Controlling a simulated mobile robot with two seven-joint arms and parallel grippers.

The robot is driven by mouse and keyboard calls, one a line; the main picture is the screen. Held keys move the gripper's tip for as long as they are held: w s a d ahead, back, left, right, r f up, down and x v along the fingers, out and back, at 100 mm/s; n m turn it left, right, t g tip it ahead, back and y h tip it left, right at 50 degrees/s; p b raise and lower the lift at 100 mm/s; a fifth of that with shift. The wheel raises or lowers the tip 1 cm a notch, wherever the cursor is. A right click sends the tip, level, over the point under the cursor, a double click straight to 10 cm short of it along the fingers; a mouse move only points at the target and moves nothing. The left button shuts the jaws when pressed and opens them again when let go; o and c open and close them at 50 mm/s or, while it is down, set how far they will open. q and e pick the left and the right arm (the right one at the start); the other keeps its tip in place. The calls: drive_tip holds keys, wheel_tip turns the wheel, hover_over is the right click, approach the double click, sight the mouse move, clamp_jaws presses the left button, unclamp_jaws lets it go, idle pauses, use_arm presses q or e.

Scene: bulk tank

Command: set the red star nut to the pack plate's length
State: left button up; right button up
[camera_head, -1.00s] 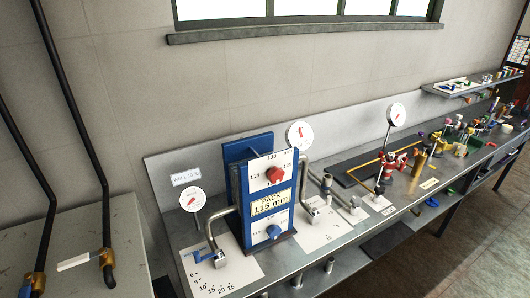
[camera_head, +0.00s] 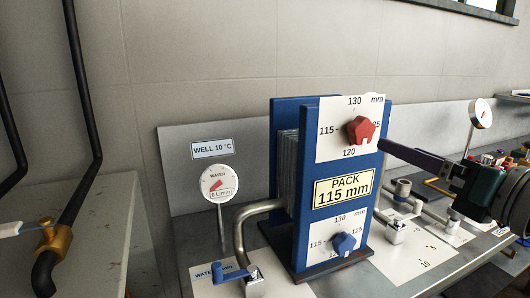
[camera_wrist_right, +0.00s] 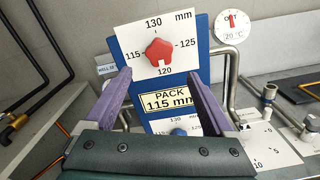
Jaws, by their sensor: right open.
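The red star nut (camera_head: 361,130) sits on the upper white dial card (camera_head: 332,148) of a blue plate pack (camera_head: 308,175). The card is marked 115 at left, 130 at top, 125 at right and 120 at bottom. In the right wrist view a small pale notch on the nut (camera_wrist_right: 159,53) faces down toward 120. The yellow pack plate (camera_head: 342,188) reads PACK 115 mm. My right gripper (camera_wrist_right: 162,84) is open and empty. Its two purple fingers straddle the space below the nut, apart from it.
A blue star nut (camera_head: 343,243) sits on a similar lower dial. A round water gauge (camera_head: 219,183) and a blue-handled valve (camera_head: 231,273) stand left of the pack. Bent steel pipes flank it. Another gauge (camera_head: 481,112) stands at right.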

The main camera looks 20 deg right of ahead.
sight(365, 134)
drive_tip(key=w, duration=0.6)
drive_tip(key=w+a, duration=0.1)
drive_tip(key=w, duration=0.2)
drive_tip(key=shift+w, duration=0.3)
drive_tip(key=shift+d, duration=0.1)
drive_tip(key=c, duration=1.4)
